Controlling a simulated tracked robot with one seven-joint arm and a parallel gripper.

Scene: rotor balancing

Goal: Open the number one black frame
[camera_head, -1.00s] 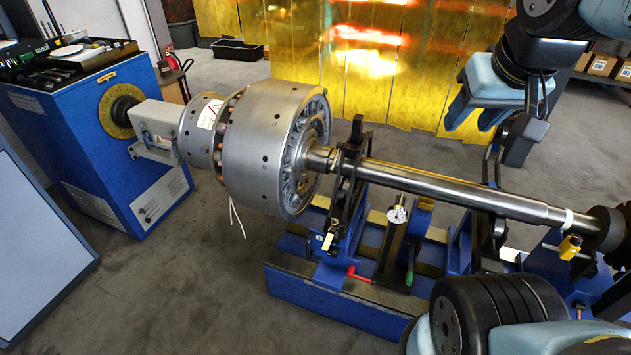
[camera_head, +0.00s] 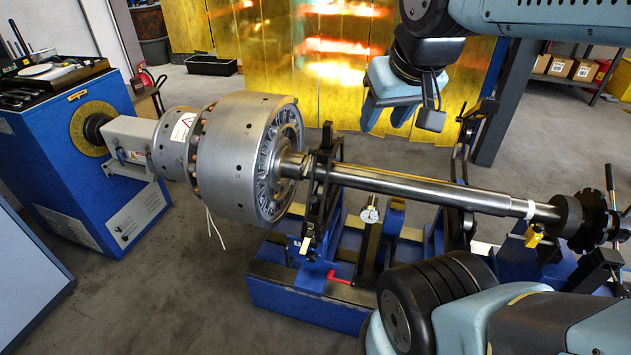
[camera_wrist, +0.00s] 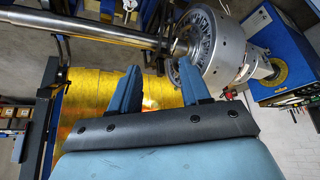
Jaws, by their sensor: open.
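A black frame (camera_head: 324,185) stands around the steel shaft (camera_head: 440,190), just right of the big grey rotor drum (camera_head: 232,150). Its upper part rises above the shaft and looks closed. A second black frame (camera_head: 467,140) stands around the shaft farther right. I cannot read a number on either. My gripper (camera_head: 386,128) is open and empty, its blue fingers pointing down, above and behind the shaft and between the two frames, nearer the first. In the wrist view the open fingers (camera_wrist: 157,75) show apart, with the shaft (camera_wrist: 85,28) beyond them at top left.
A blue drive cabinet (camera_head: 115,180) stands left. Yellow curtains (camera_head: 335,90) hang behind. My own arm link fills the lower right.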

